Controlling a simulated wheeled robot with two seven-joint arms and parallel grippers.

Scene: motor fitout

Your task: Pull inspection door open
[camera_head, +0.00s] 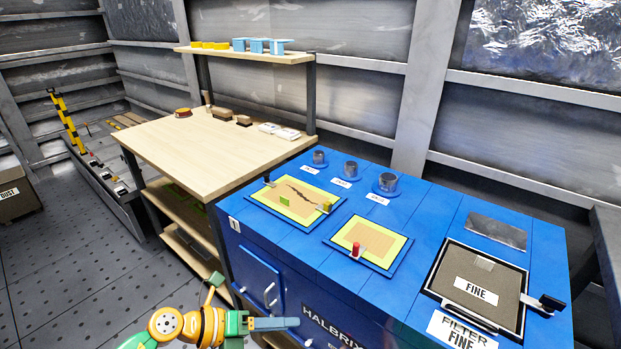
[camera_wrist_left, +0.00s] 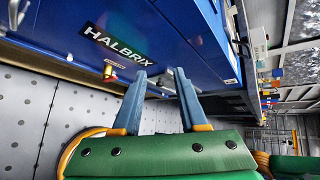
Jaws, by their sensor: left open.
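The inspection door looks to be the blue panel (camera_head: 254,266) low on the left of the blue machine's front, below the number 1 label. It looks shut, with pale handles (camera_head: 269,291) near its right edge. My left gripper (camera_head: 297,323) is in front of the machine, below and right of the handles in the head view and apart from them. Its blue-grey fingers are spread and empty in the left wrist view (camera_wrist_left: 161,76), pointing at the machine's front near the HALBRIX label (camera_wrist_left: 114,44). My right gripper is out of view.
The blue machine top (camera_head: 322,265) carries framed yellow trays, grey cups and a FINE filter (camera_head: 476,291). A wooden bench (camera_head: 190,150) with a shelf stands behind left. The perforated floor (camera_head: 75,265) at left is clear.

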